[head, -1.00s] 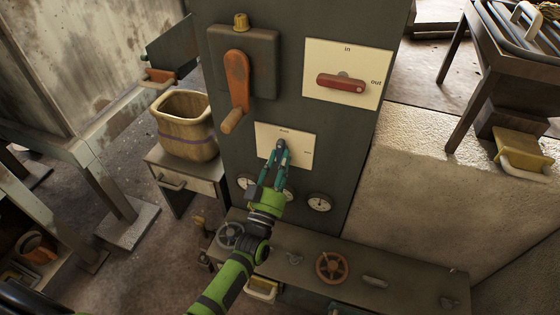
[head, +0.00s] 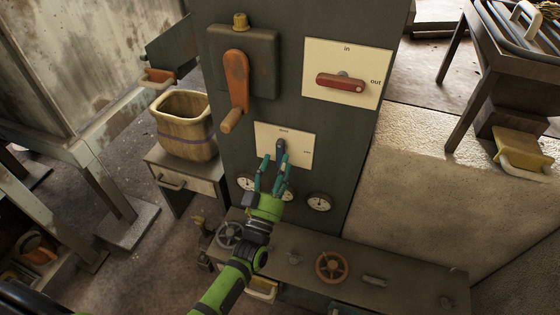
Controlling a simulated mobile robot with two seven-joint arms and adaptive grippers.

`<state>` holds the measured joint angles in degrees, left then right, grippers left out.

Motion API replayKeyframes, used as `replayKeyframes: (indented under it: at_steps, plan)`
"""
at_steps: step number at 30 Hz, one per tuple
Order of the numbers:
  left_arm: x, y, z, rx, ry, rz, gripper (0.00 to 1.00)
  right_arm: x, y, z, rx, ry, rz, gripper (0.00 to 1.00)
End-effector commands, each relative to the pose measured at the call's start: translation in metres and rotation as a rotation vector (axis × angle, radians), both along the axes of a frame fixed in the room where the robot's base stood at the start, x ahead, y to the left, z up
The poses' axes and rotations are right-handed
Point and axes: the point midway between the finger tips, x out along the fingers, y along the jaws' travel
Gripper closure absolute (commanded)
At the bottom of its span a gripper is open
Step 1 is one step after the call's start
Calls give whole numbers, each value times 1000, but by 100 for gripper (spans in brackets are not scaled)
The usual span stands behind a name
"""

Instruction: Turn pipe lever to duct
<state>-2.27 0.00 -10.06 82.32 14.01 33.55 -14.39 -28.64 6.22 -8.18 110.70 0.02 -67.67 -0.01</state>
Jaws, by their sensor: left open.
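A pale plate (head: 297,144) on the front of the dark green cabinet carries a small dark blue-grey lever (head: 280,146). The lever stands roughly upright, its tip toward the small label at the plate's top. Another label is at the plate's right; both are too small to read surely. My left gripper (head: 275,162), with teal fingers on a green arm, is open just below the lever. Its fingertips overlap the plate's lower part in the head view; I cannot tell whether they touch the lever. My right gripper is not in view.
Above right is a plate with a red lever (head: 340,83) marked in and out. An orange crank lever (head: 236,85) hangs upper left. Round gauges (head: 319,202) sit below the plate. A bench (head: 330,250) with valve wheels juts out below. A basket (head: 184,128) stands left.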

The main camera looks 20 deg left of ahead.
Motion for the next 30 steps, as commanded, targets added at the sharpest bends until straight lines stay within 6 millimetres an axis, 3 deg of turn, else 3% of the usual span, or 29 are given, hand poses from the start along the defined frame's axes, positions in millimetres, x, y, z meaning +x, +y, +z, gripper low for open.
replayKeyframes:
  at_steps: [9,15,30]
  plan:
    - [-63,2,-27,1,5,-1,46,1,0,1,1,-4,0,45]
    - [-89,2,-37,-1,2,0,46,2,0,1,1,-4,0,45]
    - [-97,2,-40,-1,0,-1,46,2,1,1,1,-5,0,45]
